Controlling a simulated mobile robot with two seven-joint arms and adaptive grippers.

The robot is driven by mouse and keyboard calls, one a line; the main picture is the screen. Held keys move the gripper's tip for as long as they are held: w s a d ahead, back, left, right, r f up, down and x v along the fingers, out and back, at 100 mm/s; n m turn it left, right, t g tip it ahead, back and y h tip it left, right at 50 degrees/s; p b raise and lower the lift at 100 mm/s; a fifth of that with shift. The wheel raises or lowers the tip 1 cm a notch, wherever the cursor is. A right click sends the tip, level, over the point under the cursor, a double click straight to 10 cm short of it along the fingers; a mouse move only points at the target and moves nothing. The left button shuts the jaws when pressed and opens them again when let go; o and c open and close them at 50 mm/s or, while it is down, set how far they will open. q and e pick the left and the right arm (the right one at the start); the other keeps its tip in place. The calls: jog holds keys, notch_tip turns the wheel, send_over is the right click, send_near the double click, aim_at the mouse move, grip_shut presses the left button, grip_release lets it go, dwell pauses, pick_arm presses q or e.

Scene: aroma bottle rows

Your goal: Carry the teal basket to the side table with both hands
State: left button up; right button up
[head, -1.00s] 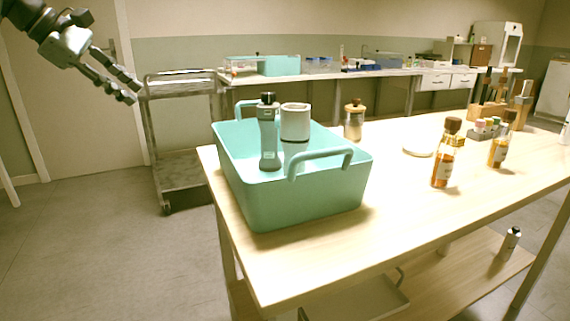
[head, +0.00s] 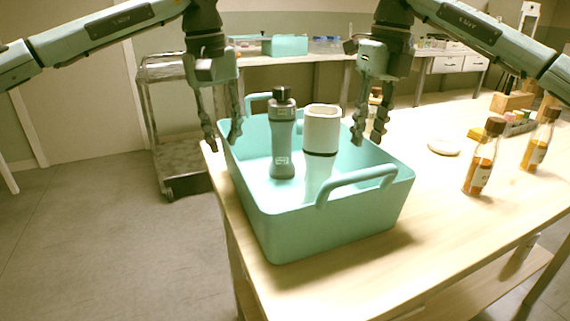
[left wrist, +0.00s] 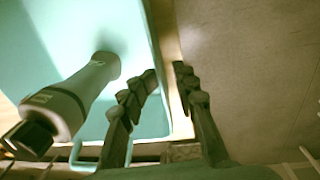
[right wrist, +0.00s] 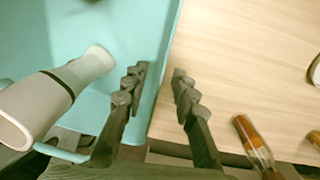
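The teal basket (head: 330,228) stands on the near left part of the wooden table (head: 420,225), with a raised handle at its near and far ends. Inside stand a grey-green bottle (head: 282,145) with a dark cap and a white-topped container (head: 322,130). My left gripper (head: 223,142) points down at the basket's left wall, fingers apart; in the left wrist view the wall edge lies between the fingertips (left wrist: 165,80). My right gripper (head: 368,138) points down at the right wall, fingers apart; the right wrist view shows that wall between or just below its fingertips (right wrist: 160,75). Contact cannot be told.
Amber bottles (head: 480,165) and a white dish (head: 443,147) stand to the basket's right. A metal cart (head: 165,150) stands on the floor behind left. A long counter (head: 340,58) runs along the back. Floor at the left is clear.

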aim_at(233, 167)
jog(key=shift+d+f, duration=0.1)
jog(key=shift+f, duration=0.2)
pick_arm(q)
jog(key=shift+w+d, duration=0.15)
pick_arm(e)
jog(key=shift+d, duration=0.15)
pick_arm(q)
jog(key=shift+f, duration=0.1)
pick_arm(e)
jog(key=shift+f, duration=0.15)
